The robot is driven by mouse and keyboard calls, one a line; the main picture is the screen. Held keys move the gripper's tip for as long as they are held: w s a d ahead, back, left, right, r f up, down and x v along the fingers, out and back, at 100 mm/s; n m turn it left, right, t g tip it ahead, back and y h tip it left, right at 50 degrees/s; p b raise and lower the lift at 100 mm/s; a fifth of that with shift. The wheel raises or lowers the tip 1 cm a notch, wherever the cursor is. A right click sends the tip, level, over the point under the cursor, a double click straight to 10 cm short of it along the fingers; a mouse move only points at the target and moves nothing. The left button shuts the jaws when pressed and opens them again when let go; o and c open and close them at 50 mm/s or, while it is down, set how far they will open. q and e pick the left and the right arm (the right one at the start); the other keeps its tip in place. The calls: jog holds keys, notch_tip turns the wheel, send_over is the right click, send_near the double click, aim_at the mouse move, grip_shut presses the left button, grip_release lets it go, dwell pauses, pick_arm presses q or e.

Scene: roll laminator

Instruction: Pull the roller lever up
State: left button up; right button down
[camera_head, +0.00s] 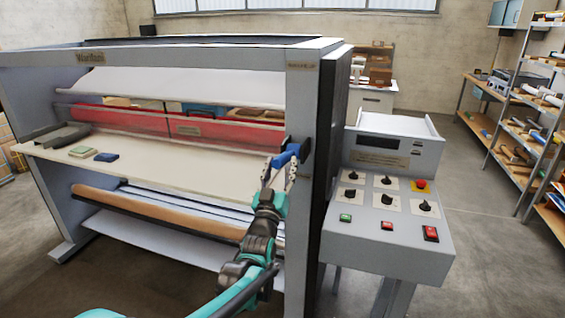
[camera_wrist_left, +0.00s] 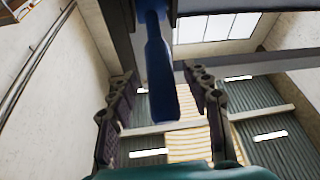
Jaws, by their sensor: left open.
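The roller lever is a blue handle (camera_head: 286,155) on the inner side of the laminator's right post, at the end of the red roller (camera_head: 200,128). My left gripper (camera_head: 279,173) comes up from below, open, with its fingers at the lever. In the left wrist view the blue lever (camera_wrist_left: 160,72) reaches down between the two spread fingers, with a visible gap on each side. I cannot tell whether either finger touches it. My right gripper is not in view.
The laminator's right post (camera_head: 299,230) stands close beside my left gripper. A control panel (camera_head: 385,205) with knobs and buttons is to its right. The feed table (camera_head: 150,160) holds small pads. Shelves (camera_head: 530,120) line the right wall, with open floor before them.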

pick_arm(q)
jog(key=shift+x, duration=1.3)
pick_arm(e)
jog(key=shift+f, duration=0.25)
pick_arm(q)
jog(key=shift+s, duration=0.1)
